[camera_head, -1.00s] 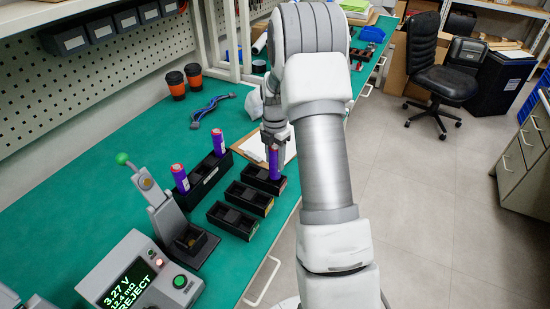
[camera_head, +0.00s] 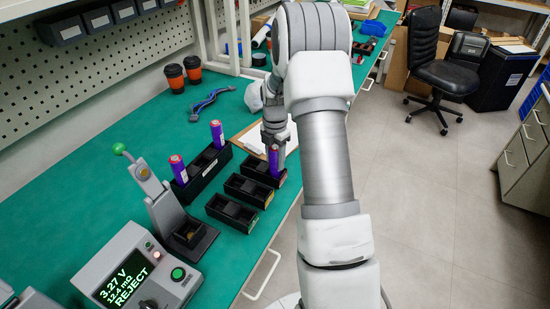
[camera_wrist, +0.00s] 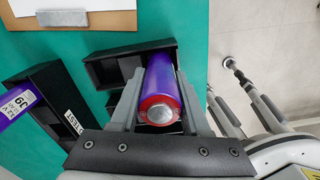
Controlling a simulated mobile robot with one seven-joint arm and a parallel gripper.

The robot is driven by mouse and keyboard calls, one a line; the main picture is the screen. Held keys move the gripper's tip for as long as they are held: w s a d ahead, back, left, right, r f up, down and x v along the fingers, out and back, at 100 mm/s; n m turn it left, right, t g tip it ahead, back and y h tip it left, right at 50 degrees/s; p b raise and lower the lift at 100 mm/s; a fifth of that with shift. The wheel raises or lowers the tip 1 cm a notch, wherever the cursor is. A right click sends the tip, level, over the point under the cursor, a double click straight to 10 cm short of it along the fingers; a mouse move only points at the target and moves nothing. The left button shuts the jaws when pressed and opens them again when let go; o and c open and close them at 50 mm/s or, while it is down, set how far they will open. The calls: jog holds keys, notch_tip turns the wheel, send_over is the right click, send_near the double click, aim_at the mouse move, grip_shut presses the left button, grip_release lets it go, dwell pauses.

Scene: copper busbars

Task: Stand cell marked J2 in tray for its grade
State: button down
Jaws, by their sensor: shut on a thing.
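My gripper (camera_wrist: 160,105) is shut on a purple cell (camera_wrist: 160,75) with a red-ringed end. The cell (camera_head: 273,158) is upright at the right end of the far small black tray (camera_head: 248,162). Its lower end appears to be inside that compartment; the bottom is hidden. The mark on the held cell cannot be read. A middle small tray (camera_head: 249,190) and a near small tray (camera_head: 231,213) stand in line, with coloured end labels. The tester (camera_head: 135,270) display reads 3.27 V, 12.4 mΩ, REJECT.
A long black rack (camera_head: 205,172) labelled TEST holds two purple cells (camera_head: 217,134) left of the small trays. A lever fixture (camera_head: 185,235) stands nearer. A clipboard (camera_wrist: 75,18) lies beyond the far tray. The bench's right edge is close to the trays.

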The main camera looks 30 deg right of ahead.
aim_at(275, 147)
jog(key=shift+f, duration=0.3)
jog(key=shift+f, duration=0.25)
dwell(0.4)
jog(key=shift+c, duration=1.5)
grip_release()
notch_tip(275, 147, up, 6)
jog(key=p, duration=0.4)
jog(key=shift+r, duration=0.1)
